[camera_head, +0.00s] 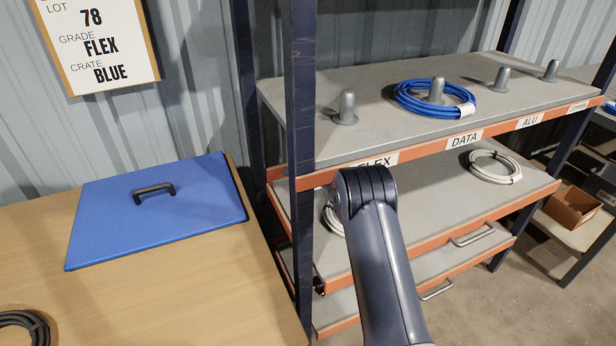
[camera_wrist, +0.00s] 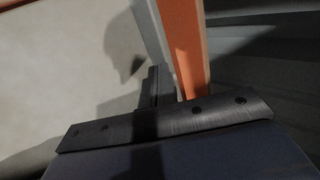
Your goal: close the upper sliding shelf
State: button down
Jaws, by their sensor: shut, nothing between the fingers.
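The upper sliding shelf (camera_head: 425,205) is a grey board with an orange front edge and a metal handle (camera_head: 473,235), below the fixed top shelf. Its front stands out past the right rack post, so it looks at least partly pulled out. White cable coils (camera_head: 494,167) lie on it; the left one is partly hidden by my arm. In the head view my gripper is hidden behind my arm. In the wrist view my gripper (camera_wrist: 160,84) is shut and empty, beside an orange shelf edge (camera_wrist: 186,45) with a grey surface to its left. I cannot tell whether it touches.
The top shelf (camera_head: 385,85) carries several grey pegs and a blue cable coil (camera_head: 410,98). A lower sliding shelf (camera_head: 400,285) with its own handle is underneath. A dark rack post (camera_head: 300,130) stands left of my arm. A wooden table (camera_head: 170,290) with a blue lid is at left.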

jog(key=shift+w+a+p, duration=0.3)
jog(key=shift+w+p, duration=0.15)
jog(key=shift+w, duration=0.3)
jog(key=shift+w+a+p, duration=0.3)
jog(key=shift+w+p, duration=0.15)
jog(key=shift+w, duration=0.3)
jog(key=shift+w+r, duration=0.1)
jog(key=shift+r, duration=0.05)
jog(key=shift+w+r, duration=0.1)
jog(key=shift+r, duration=0.05)
